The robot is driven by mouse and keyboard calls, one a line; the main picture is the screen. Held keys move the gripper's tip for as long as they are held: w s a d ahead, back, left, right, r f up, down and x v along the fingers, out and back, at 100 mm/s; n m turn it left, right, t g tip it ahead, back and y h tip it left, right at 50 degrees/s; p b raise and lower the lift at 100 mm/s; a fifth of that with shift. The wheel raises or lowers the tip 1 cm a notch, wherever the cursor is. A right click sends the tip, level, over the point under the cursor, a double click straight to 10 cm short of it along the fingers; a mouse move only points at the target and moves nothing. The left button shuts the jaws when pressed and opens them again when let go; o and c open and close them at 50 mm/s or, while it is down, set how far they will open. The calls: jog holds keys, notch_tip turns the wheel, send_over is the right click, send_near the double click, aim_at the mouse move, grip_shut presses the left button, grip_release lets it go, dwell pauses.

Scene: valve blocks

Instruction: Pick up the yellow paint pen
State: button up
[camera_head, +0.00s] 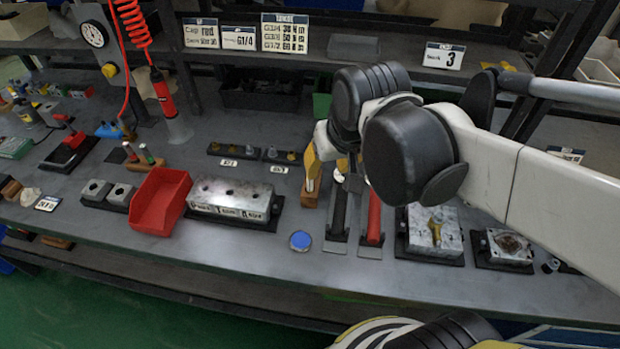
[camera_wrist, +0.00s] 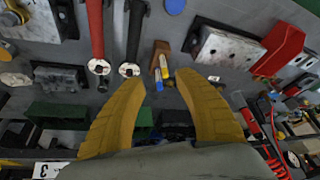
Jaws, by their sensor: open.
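In the wrist view, a brown wooden holder (camera_wrist: 161,47) has slim pens standing in it. A yellow pen (camera_wrist: 164,67) is among them, with a similar pen close beside it; blue shows near their ends. My gripper (camera_wrist: 160,84) is open and empty, its two yellow fingers on either side of the pens' ends, apart from them as far as I can tell. In the head view, my gripper (camera_head: 327,170) is partly hidden by my arm, above the wooden holder (camera_head: 310,194). There, a yellow finger overlaps the pens, so I cannot separate them clearly.
Black-handled and red-handled tools (camera_head: 374,218) lie just right of the holder. A long valve block (camera_head: 230,196) and a red bin (camera_head: 160,200) stand to the left. A blue round cap (camera_head: 300,241) lies in front, with bare bench around it.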

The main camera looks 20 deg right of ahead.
aim_at(310, 182)
jog(key=w+f+g+p, duration=0.1)
jog(key=w, duration=0.2)
jog(key=w+f+m+g+p, duration=0.1)
jog(key=w+g+p, duration=0.1)
jog(key=w, duration=0.1)
jog(key=w+f+g+p, duration=0.1)
jog(key=w, duration=0.2)
jog(key=shift+w+d+f+m, duration=0.2)
jog(key=shift+f+m, duration=0.1)
jog(key=shift+m, duration=0.1)
jog(key=shift+w+f+g, duration=0.1)
jog(key=shift+f+g, duration=0.2)
jog(key=shift+g, duration=0.1)
notch_tip(310, 182, down, 6)
jog(key=shift+r+b, duration=0.1)
jog(key=shift+b, duration=0.75)
jog(key=f+b, duration=0.2)
jog(key=f, duration=0.1)
jog(key=f+b, duration=0.1)
jog(key=f, duration=0.1)
jog(key=shift+a+f, duration=0.2)
jog(key=shift+a, duration=0.15)
jog(key=shift+r, duration=0.1)
grip_shut()
